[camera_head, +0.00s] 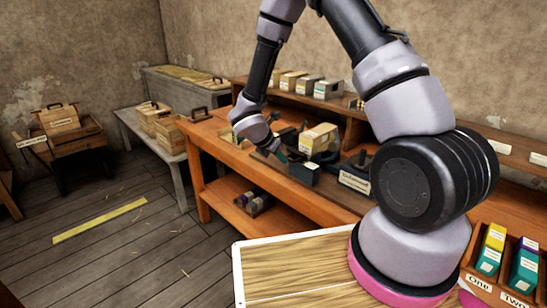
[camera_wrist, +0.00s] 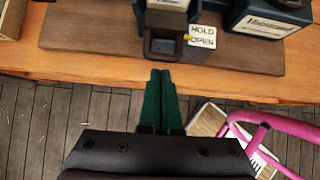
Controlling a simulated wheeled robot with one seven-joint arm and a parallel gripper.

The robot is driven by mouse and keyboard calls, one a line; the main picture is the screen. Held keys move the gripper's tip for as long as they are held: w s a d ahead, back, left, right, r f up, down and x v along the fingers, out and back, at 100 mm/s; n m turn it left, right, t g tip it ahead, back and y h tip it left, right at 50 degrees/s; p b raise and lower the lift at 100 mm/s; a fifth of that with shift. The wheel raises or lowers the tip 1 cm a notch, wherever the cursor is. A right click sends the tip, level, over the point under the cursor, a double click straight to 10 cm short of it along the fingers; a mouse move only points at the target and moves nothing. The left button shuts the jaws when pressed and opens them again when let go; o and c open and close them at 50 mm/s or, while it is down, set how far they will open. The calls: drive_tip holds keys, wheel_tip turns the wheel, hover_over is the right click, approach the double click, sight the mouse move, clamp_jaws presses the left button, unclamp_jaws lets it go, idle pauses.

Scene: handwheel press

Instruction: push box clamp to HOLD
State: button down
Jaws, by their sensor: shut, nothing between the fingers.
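The box clamp (camera_wrist: 162,47) is a dark block with a square hollow, on a wooden board at the bench's front edge in the wrist view. A white label (camera_wrist: 202,37) beside it reads HOLD above OPEN. A small yellow marker (camera_wrist: 187,38) sits at the label's left edge; I cannot tell which word it points to. My gripper (camera_wrist: 160,74) has its green fingers pressed together and empty, just in front of the clamp with a small gap seeming to lie between. In the head view my gripper (camera_head: 281,155) is over the bench's front edge, and the clamp's details are too small to tell.
The wooden bench (camera_head: 295,183) carries a cream box (camera_head: 319,137) and other dark parts. A grey side table (camera_head: 150,138) with crates stands left. The floor (camera_head: 110,245) is open.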

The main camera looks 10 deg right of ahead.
drive_tip(key=shift+w+d+f, duration=0.1)
drive_tip(key=shift+w+d, duration=0.2)
drive_tip(key=shift+d, duration=0.1)
drive_tip(key=shift+w+d, duration=0.65)
drive_tip(key=shift+d, duration=0.35)
drive_tip(key=s+a+f+v, duration=0.1)
drive_tip(key=v, duration=1.2)
drive_tip(key=shift+s+a+f, duration=0.2)
drive_tip(key=shift+a+f, duration=0.05)
drive_tip(key=shift+a, duration=0.2)
